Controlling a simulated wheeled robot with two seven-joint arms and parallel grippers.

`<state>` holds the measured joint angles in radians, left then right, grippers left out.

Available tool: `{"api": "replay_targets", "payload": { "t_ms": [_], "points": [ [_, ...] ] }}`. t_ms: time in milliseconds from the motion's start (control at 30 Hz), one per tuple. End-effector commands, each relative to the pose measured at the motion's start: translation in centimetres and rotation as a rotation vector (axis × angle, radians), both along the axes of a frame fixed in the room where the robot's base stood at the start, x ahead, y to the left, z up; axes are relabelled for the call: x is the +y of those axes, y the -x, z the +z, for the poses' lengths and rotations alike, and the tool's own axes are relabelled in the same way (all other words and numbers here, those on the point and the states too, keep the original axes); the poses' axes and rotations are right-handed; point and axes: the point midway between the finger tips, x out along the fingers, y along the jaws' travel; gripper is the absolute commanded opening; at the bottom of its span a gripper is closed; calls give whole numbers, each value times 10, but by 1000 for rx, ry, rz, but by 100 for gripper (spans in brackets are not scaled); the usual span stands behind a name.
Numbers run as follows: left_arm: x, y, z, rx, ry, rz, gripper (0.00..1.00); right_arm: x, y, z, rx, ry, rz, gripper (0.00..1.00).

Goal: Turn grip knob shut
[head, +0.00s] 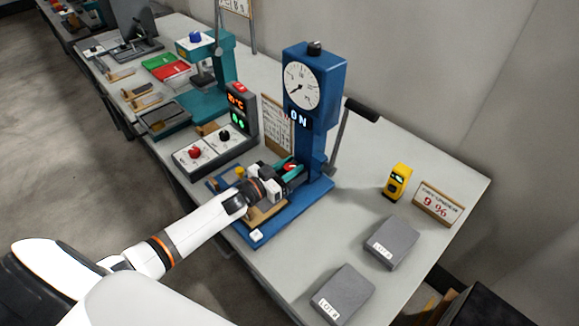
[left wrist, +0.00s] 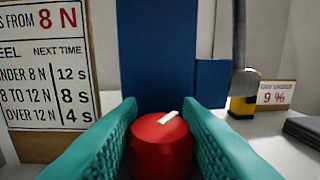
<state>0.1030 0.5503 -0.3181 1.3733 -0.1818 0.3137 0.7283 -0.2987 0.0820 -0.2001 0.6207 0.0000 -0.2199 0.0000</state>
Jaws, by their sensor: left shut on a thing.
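The grip knob (left wrist: 160,150) is a red round knob with a white pointer mark tilted up and to the right. In the left wrist view it sits between the two teal fingers of my left gripper (head: 291,168), which are shut on it. In the head view the knob shows only as a small red spot at the foot of the blue test stand (head: 314,100), mostly hidden by the gripper. The stand carries a round white dial (head: 301,86) and a display (head: 299,119) reading ON. My right gripper is not in view.
A black-handled lever (head: 362,109) sticks out right of the stand. A control box with red and black knobs (head: 208,148) stands left. A yellow device (head: 396,182), a 9 % sign (head: 437,204) and two grey lot blocks (head: 391,242) are on the right. A printed chart (left wrist: 44,85) stands behind.

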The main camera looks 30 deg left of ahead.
Motion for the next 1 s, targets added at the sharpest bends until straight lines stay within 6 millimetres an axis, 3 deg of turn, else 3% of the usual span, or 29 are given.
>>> {"api": "replay_targets", "payload": {
  "t_ms": [233,567,600,700,1000],
  "points": [
    [0,-1,0,-4,-5,-115,9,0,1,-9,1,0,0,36],
    [0,0,0,0,0,-132,10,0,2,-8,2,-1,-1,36],
    [0,0,0,0,0,-132,37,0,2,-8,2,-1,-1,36],
    [0,0,0,0,0,-132,53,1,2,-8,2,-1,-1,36],
    [0,1,0,0,0,-131,54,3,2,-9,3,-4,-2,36]
  ]
}}
